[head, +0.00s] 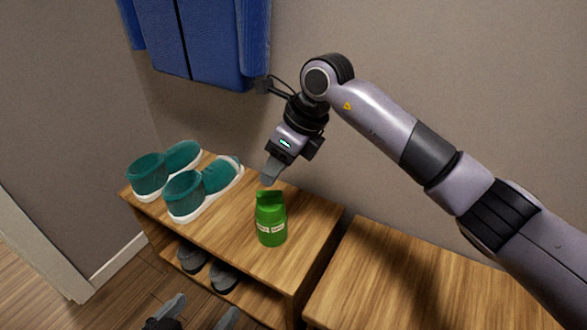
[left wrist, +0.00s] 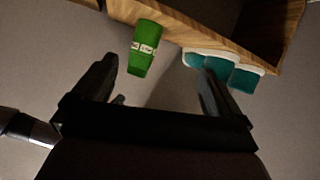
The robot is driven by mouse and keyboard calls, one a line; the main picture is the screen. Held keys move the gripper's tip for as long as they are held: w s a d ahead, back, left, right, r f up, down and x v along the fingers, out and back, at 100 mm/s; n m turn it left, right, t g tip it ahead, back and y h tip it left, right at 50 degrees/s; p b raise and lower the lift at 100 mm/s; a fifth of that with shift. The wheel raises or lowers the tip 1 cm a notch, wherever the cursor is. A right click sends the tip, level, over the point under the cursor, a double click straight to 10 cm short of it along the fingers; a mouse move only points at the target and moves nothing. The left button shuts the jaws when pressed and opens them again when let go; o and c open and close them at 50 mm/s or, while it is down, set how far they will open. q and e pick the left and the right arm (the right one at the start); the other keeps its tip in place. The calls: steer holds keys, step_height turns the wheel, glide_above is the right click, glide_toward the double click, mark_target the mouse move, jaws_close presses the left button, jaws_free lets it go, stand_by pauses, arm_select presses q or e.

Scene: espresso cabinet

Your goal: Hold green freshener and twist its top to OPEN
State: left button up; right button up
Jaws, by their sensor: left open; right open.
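The green freshener (head: 271,222) stands upright on the wooden cabinet top, near its front edge, with its green top (head: 270,197) in place. It also shows in the left wrist view (left wrist: 146,47), ahead of the fingers and apart from them. My right gripper (head: 268,178) points down just above and behind the top; its fingers are seen nearly edge-on, and I cannot tell if they touch it. My left gripper (head: 203,312) is open and empty, low in front of the cabinet, with its two fingers spread in the left wrist view (left wrist: 158,80).
Teal shoes (head: 203,186) stand on the cabinet top left of the freshener. Grey shoes (head: 207,268) sit on the lower shelf. A second wooden cabinet (head: 400,285) stands to the right, its top clear. A blue garment (head: 200,40) hangs on the wall above.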

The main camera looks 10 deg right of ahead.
arm_select(q)
steer(key=n+g+h, duration=0.3)
steer(key=n+h, duration=0.1)
steer(key=n, duration=1.5)
glide_toward(260, 232)
step_height(260, 232, down, 4)
steer(key=s+d, duration=0.2)
steer(key=s, duration=0.1)
steer(key=w+a+n, duration=0.2)
steer(key=n, duration=0.1)
steer(key=w+n, duration=0.1)
steer(key=w, duration=0.1)
steer(key=shift+w+a+f+n, duration=0.1)
steer(key=shift+a+f+n, duration=0.25)
steer(key=shift+a+n, duration=0.05)
steer(key=d+n, duration=0.1)
steer(key=w+d+n, duration=0.1)
steer(key=w+d+r+n, duration=0.1)
steer(key=d+n, duration=0.1)
steer(key=shift+w+r, duration=0.1)
steer(key=shift+w+d+r+n+h, duration=0.15)
steer(key=shift+w+d+n+h, duration=0.25)
steer(key=shift+d+n, duration=0.25)
steer(key=shift+t, duration=0.3)
steer(key=shift+x, duration=3.45)
arm_select(e)
steer(key=shift+w+d+r+h, duration=0.15)
steer(key=shift+w+d+h, duration=0.4)
steer(key=shift+d, duration=0.35)
